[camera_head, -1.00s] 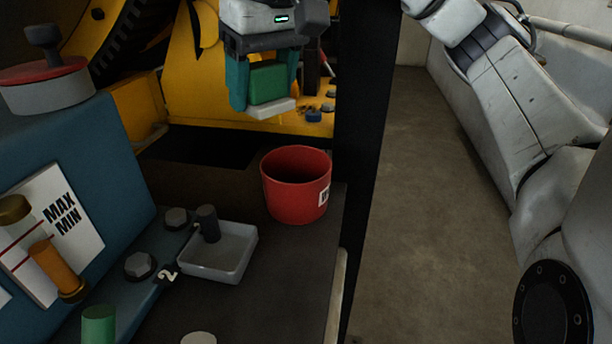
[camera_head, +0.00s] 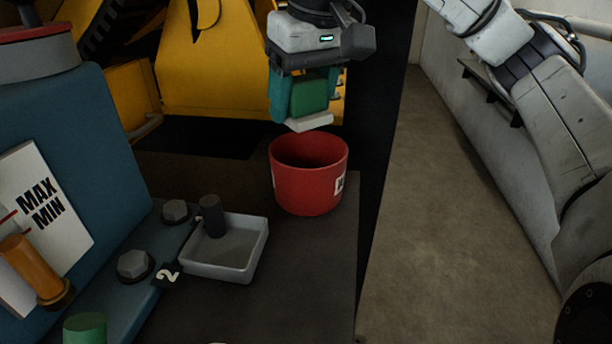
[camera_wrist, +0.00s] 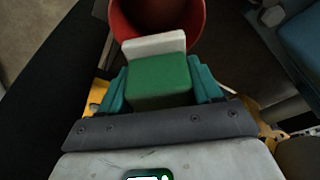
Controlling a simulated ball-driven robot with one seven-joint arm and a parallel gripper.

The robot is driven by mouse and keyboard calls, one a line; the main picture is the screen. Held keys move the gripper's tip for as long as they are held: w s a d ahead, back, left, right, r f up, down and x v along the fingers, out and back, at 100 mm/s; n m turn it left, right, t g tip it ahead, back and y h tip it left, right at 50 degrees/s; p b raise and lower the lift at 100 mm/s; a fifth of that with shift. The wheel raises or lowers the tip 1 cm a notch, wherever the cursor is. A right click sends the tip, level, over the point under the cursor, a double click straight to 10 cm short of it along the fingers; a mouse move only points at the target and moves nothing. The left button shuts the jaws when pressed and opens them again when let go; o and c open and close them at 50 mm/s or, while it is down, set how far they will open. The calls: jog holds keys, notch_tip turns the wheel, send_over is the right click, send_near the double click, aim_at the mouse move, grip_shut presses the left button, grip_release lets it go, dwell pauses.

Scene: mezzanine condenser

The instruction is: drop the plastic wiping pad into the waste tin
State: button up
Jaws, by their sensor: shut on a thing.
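My gripper (camera_head: 306,94) is shut on the wiping pad, a green block (camera_head: 309,96) with a white layer (camera_head: 309,122) along its lower end. In the wrist view the pad (camera_wrist: 158,82) sits between the teal fingers. The waste tin (camera_head: 309,188) is a red round bucket with a white label, standing on the dark bench top. The pad hangs above the tin's rim, near its far side in the head view. In the wrist view the tin (camera_wrist: 190,28) shows beyond the pad's white end, partly hidden by it. The inside of the tin is dark.
A grey square tray (camera_head: 225,262) with a dark peg (camera_head: 211,216) stands left of the tin. A blue housing (camera_head: 75,150) with a MAX/MIN gauge (camera_head: 40,220) rises at left. Yellow machinery (camera_head: 215,70) stands behind. Right of the bench is open floor.

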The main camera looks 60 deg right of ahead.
jog(key=o, duration=1.2)
jog(key=v, duration=1)
jog(key=shift+r+b, duration=0.4)
jog(key=shift+s+a, duration=0.1)
